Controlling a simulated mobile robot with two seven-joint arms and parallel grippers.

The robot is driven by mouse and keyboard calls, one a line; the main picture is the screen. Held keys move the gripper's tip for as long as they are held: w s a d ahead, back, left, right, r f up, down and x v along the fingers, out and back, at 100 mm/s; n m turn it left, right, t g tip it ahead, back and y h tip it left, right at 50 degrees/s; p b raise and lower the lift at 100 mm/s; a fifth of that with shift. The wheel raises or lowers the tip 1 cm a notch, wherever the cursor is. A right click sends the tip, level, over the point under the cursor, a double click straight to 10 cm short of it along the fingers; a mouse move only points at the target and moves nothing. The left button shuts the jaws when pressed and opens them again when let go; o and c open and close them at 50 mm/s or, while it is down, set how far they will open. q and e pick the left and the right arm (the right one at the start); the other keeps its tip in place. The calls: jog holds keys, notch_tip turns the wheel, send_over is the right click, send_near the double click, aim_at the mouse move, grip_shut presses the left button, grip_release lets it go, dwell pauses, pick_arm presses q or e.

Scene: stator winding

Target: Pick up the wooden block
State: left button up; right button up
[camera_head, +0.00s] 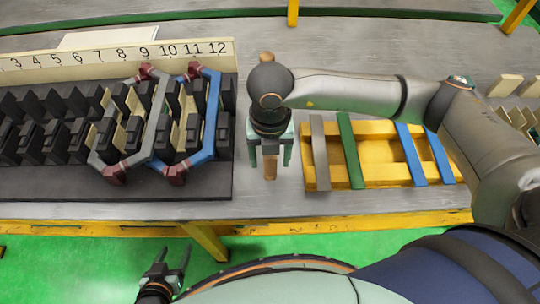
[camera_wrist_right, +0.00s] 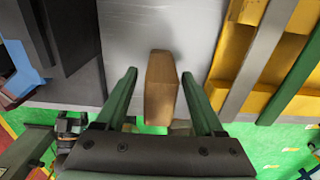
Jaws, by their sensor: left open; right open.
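The wooden block (camera_head: 269,171) is a small brown piece on the grey table between the black stator and the yellow tray. In the right wrist view the block (camera_wrist_right: 161,88) lies lengthwise between the two green fingers, with a gap on each side. My right gripper (camera_head: 270,157) is open, pointing down over the block and partly hiding it in the head view; its fingers (camera_wrist_right: 163,98) do not touch the block. My left gripper (camera_head: 174,257) is open and empty, low in front of the table over the green floor.
The black stator base (camera_head: 120,188) with numbered slots and grey and blue coils stands left of the block. The yellow tray (camera_head: 378,173) with grey, green and blue strips stands close on the right. Several pale wooden pieces (camera_head: 505,86) lie at the far right. Bare table (camera_head: 350,45) shows behind.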

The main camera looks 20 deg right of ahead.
jog(key=shift+f, duration=0.55)
grip_shut()
dwell(1.0)
